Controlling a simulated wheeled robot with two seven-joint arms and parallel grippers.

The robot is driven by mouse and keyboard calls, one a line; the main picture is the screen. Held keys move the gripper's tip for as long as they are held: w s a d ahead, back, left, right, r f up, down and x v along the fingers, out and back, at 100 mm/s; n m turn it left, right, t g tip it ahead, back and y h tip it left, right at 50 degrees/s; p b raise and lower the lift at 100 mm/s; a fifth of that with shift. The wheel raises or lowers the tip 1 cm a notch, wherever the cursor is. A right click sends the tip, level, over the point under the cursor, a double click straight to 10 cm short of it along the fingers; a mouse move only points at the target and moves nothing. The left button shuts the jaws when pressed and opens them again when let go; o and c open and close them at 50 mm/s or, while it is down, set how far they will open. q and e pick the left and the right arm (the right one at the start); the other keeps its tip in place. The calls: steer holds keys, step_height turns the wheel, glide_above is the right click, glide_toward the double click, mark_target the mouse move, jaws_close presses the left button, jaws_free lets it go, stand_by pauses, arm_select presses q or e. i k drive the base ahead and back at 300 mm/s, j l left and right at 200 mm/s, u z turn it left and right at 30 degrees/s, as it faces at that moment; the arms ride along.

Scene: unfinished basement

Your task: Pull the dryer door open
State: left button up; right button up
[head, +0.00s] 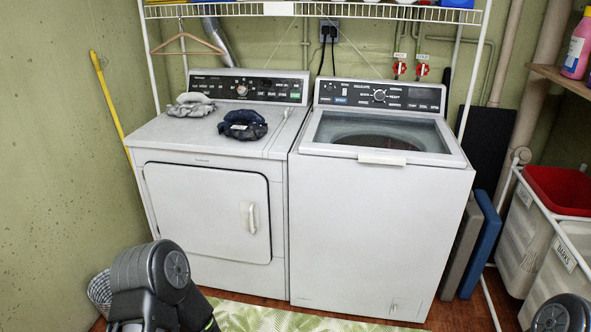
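The white dryer (225,160) stands on the left, against the back wall. Its front door (195,205) is shut, with a pale vertical handle (251,217) near the door's right edge. Part of my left arm shows at the bottom left, in front of and below the dryer door, apart from the handle. Its gripper is not visible. Part of my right arm shows at the bottom right corner, and its gripper is outside the frame.
A white top-loading washer (375,235) stands right of the dryer. Laundry bins (535,235) stand at the right. A leafy green rug (270,319) covers the floor in front.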

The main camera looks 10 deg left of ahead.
mark_target(220, 213)
steer(key=i, duration=1.7)
